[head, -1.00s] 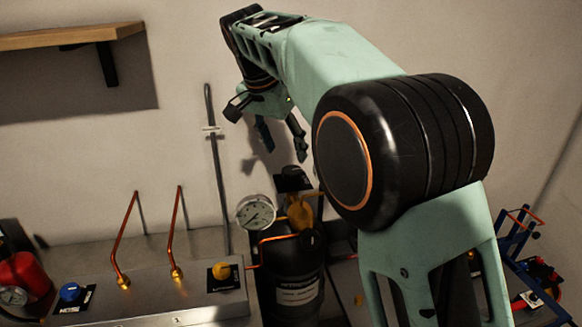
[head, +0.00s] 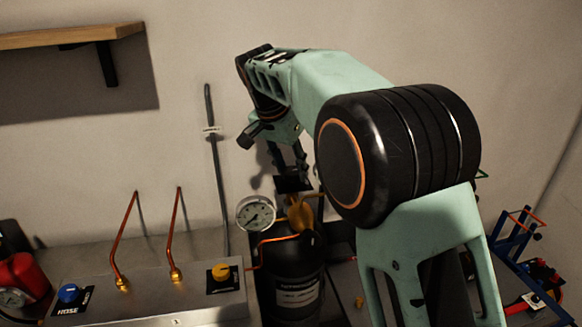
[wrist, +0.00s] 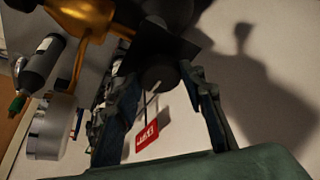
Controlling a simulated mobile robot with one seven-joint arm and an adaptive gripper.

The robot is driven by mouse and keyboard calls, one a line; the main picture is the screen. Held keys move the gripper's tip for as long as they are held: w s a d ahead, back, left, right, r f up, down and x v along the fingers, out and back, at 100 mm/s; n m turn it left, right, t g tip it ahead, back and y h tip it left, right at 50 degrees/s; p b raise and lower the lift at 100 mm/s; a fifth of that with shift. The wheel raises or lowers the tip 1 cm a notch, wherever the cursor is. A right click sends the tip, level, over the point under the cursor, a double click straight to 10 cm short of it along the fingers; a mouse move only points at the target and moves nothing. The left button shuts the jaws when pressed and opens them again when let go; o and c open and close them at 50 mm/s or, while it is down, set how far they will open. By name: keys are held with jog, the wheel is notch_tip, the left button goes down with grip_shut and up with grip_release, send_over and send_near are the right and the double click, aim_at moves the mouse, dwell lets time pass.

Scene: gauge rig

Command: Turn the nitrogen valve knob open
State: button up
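The black valve knob (wrist: 158,75), with a pale pointer line, shows in the wrist view in front of a dark square plate (wrist: 152,48). It lies between the tips of my gripper (wrist: 160,82), whose fingers are apart on either side. I cannot tell whether either finger touches it. In the head view my gripper (head: 288,163) points down just above the black cylinder (head: 291,284) and hides the knob. The brass valve body (head: 300,211) is below it.
A round pressure gauge (head: 255,214) is left of the brass body; its side shows in the wrist view (wrist: 52,130). A red tag (wrist: 147,139) hangs near my fingers. A metal panel with a blue knob (head: 68,293) and a yellow knob (head: 221,272) is at left.

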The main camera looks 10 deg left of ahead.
jog(key=c, duration=0.4)
jog(key=shift+c, duration=0.2)
jog(key=shift+n, duration=0.3)
jog(key=n, duration=0.1)
jog(key=n+y, duration=0.1)
jog(key=n, duration=0.1)
jog(key=shift+d+r+n+y, duration=0.1)
jog(key=shift+d+n+y, duration=0.1)
jog(key=shift+n+y, duration=0.1)
jog(key=n+y, duration=0.1)
jog(key=n, duration=0.1)
jog(key=n+p, duration=0.1)
jog(key=n, duration=0.1)
jog(key=shift+w+d+r+y, duration=0.1)
jog(key=shift+y, duration=0.3)
jog(key=n+g+y+p, duration=0.1)
jog(key=n+p, duration=0.1)
jog(key=n, duration=0.3)
jog(key=shift+w+d, duration=0.1)
jog(key=shift+n+g+y+p, duration=0.4)
jog(key=shift+n+p, duration=0.35)
jog(key=shift+n, duration=0.4)
jog(key=shift+n+g+y+p, duration=0.35)
jog(key=shift+n+p, duration=0.4)
jog(key=shift+n, duration=0.4)
